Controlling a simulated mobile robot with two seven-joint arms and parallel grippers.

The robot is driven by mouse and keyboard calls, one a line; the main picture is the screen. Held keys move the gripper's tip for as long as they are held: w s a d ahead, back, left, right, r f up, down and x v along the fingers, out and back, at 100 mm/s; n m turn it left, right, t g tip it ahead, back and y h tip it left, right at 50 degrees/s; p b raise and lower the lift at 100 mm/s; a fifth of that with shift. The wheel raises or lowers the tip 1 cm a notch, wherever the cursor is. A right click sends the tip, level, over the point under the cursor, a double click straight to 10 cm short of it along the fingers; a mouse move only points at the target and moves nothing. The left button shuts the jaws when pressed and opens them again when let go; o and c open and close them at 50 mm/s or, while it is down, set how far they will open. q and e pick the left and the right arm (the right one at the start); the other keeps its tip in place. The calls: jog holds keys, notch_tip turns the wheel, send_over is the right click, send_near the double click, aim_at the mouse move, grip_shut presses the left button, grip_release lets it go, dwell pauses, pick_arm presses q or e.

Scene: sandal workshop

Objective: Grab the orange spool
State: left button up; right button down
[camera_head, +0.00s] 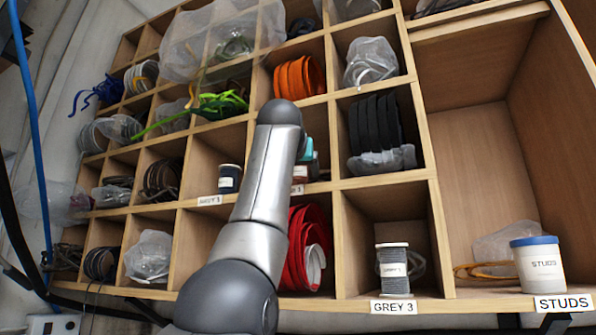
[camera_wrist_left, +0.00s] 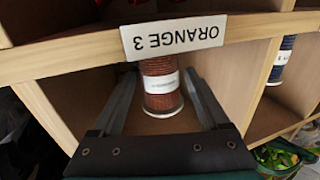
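The orange spool (camera_wrist_left: 161,88), a rust-orange thread spool with a white band and clear base, stands in a shelf compartment behind an upside-down "ORANGE 3" label (camera_wrist_left: 174,37) in the left wrist view. My left gripper (camera_wrist_left: 158,76) is open, with one finger on each side of the spool. Gaps show between the fingers and the spool. My right gripper is not in view.
The wooden shelf dividers (camera_head: 336,130) stand close around the gripper. A navy spool (camera_head: 229,178) sits in a neighbouring compartment. An orange coil (camera_head: 300,78) is above and a red coil (camera_head: 308,248) below. A grey spool (camera_head: 392,262) and a studs tub (camera_head: 538,264) stand lower right.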

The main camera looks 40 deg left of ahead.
pick_arm(q)
grip_shut()
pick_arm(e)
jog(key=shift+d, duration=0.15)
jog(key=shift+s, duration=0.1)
